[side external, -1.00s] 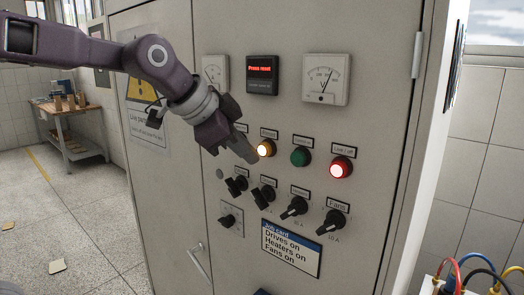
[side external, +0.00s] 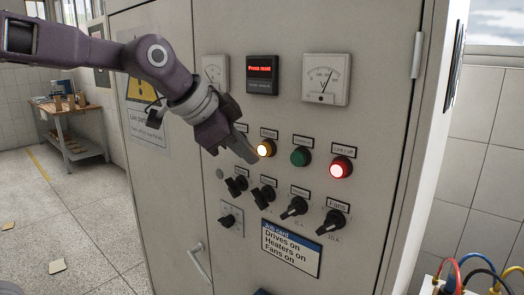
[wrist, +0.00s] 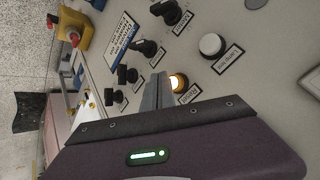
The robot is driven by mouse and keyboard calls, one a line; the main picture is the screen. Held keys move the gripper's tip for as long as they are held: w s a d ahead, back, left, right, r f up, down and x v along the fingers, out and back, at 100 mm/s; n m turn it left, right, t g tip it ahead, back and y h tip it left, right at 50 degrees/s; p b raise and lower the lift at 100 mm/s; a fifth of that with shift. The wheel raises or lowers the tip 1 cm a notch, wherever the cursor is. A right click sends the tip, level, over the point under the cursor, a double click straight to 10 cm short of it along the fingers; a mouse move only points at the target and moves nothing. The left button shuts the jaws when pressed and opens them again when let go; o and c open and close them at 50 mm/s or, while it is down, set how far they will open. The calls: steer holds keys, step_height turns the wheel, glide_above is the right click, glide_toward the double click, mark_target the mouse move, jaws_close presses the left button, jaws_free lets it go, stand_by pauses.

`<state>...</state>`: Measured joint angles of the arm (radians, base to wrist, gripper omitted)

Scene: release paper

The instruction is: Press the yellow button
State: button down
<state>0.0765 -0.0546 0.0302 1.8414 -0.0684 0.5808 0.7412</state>
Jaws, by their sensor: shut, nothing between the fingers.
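The yellow button (side external: 266,148) is a round amber button, lit, in the upper row on the grey cabinet door. It also shows lit in the wrist view (wrist: 178,82), close beside my fingertips. My gripper (side external: 251,157) is shut and empty, with its fingertips just to the left of and slightly below the button in the side view. In the wrist view the shut fingers (wrist: 155,90) point up toward the panel, left of the button. I cannot tell whether the fingertips touch the panel or the button's edge.
A green button (side external: 300,156) and a lit red button (side external: 340,168) sit to the right. Several black rotary knobs (side external: 294,207) lie below, above a job card (side external: 291,248). A display with red text (side external: 262,74) and a dial meter (side external: 326,79) are above.

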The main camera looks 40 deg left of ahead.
stand_by(0.8)
steer(key=shift+w, duration=0.4)
steer(key=shift+w, duration=0.45)
stand_by(0.4)
stand_by(0.4)
steer(key=shift+s, duration=0.85)
steer(key=s, duration=0.5)
stand_by(0.5)
